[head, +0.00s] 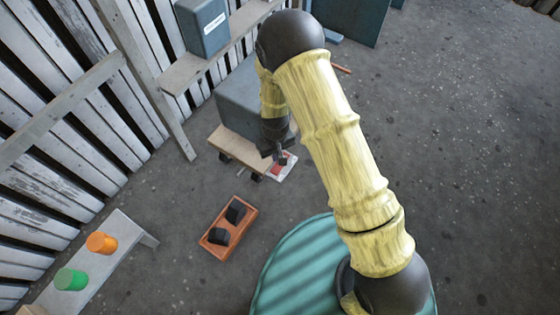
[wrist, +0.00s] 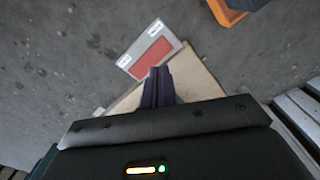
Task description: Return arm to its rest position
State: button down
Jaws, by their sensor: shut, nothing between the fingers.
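My gripper (head: 281,158) is at the end of my yellow arm in the head view, pointing down above the edge of a low wooden platform. In the wrist view my gripper (wrist: 158,72) shows its two dark fingers together with nothing between them. A pale panel with a red patch (head: 284,167) lies by the platform's right end, below the fingertips. The same panel (wrist: 137,42) shows just beyond the fingers in the wrist view. The gap between fingers and panel is hard to judge.
A grey box (head: 240,100) stands on the wooden platform (head: 236,148). An orange tray (head: 210,235) with two black blocks lies on the floor. A bench (head: 125,228) holds an orange cylinder (head: 101,243) and a green cylinder (head: 71,279). A shelf (head: 182,74) carries a blue-grey box (head: 203,27). Floor at right is clear.

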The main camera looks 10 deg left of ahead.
dwell(0.4)
jog(key=d+r+m+t+p, duration=0.15)
jog(key=d+r+p, duration=0.35)
jog(key=r, duration=0.6)
jog(key=d+r+m+p, duration=0.2)
jog(key=d+r, duration=0.5)
jog(key=r, duration=0.4)
jog(key=d+r+m+t+p, duration=0.15)
jog(key=d+r+p, duration=0.25)
jog(key=d+r, duration=0.5)
jog(key=s+d+r+m+p, duration=0.1)
jog(key=s+d+r+p, duration=0.1)
jog(key=s+r, duration=0.3)
jog(key=s+d+r+m+p, duration=0.1)
jog(key=s+d+r+p, duration=0.15)
jog(key=r, duration=0.45)
notch_tip(320, 180, up, 37)
jog(key=p, duration=3.7)
jog(key=shift+w+p, duration=0.2)
jog(key=shift+p, duration=0.1)
